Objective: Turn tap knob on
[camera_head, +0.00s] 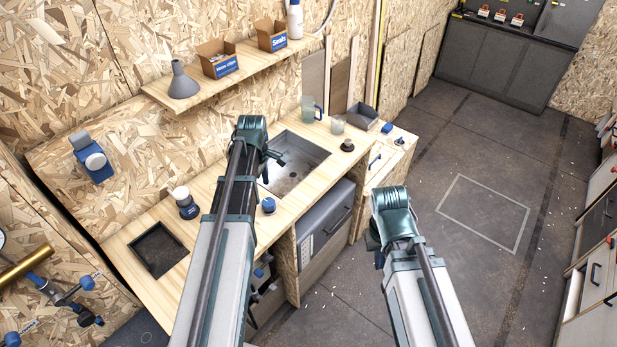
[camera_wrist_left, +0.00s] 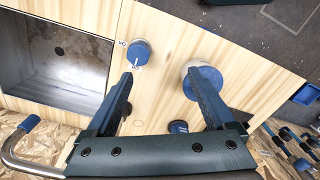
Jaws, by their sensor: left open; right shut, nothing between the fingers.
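The round blue tap knob (camera_head: 268,205) stands on the wooden worktop at the sink's front edge. In the left wrist view the knob (camera_wrist_left: 138,50) has a white line and small labels beside it. My left gripper (camera_wrist_left: 160,78) is open and empty above the worktop. The knob lies just beyond its left fingertip in that view, not between the fingers. A chrome tap pipe (camera_wrist_left: 22,158) with a blue end shows at lower left. My right gripper (camera_head: 374,243) is shut and empty over the floor.
The metal sink (camera_head: 297,165) is beside the knob. A pale-rimmed blue round thing (camera_wrist_left: 203,80) stands partly behind the right finger in the wrist view. A jug (camera_head: 310,108) and a glass (camera_head: 337,124) stand beyond the sink.

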